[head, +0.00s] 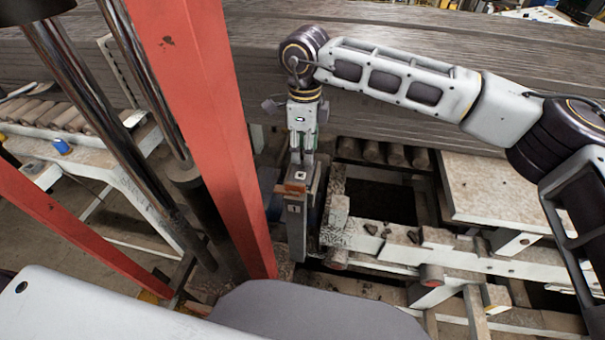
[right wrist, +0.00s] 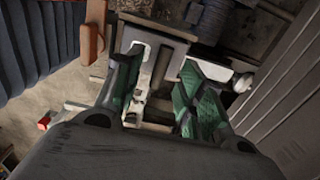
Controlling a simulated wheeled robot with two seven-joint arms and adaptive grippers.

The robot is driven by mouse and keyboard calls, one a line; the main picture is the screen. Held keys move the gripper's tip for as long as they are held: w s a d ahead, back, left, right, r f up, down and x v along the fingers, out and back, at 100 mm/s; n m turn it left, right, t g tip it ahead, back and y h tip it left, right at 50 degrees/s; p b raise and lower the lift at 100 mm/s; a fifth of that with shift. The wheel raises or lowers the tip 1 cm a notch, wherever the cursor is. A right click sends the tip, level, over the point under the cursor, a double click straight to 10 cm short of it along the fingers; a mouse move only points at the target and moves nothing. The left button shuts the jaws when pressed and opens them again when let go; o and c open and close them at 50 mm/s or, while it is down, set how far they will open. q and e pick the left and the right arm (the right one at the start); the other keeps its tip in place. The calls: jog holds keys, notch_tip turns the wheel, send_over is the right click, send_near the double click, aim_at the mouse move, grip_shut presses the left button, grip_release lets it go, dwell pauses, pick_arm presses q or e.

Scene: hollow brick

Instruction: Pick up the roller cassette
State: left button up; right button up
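My right gripper (head: 301,150) points straight down over a grey upright metal part (head: 297,225) with a small white square near its top. In the right wrist view my right gripper (right wrist: 164,65) has its two green-padded fingers apart. A pale narrow bracket (right wrist: 142,88) shows between them, and a grey box-like top lies just beyond. I cannot tell whether the pads touch anything. No part is clearly marked as the roller cassette. A short row of dark rollers (head: 385,153) sits right of the gripper under the large grey block. My left gripper is not in view.
A red post (head: 205,130) and dark cylinders stand close left of the gripper. A worn pale machine frame (head: 440,245) with dark openings lies to the right. A side bench with several rollers (head: 60,115) is at the far left. The large ribbed grey block (head: 420,50) closes the back.

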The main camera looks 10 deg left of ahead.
aim_at(301, 173)
jog(key=shift+a+f+p, duration=0.1)
jog(key=shift+f+p, duration=0.25)
jog(key=shift+f, duration=1.2)
grip_shut()
jog(key=shift+r, duration=0.1)
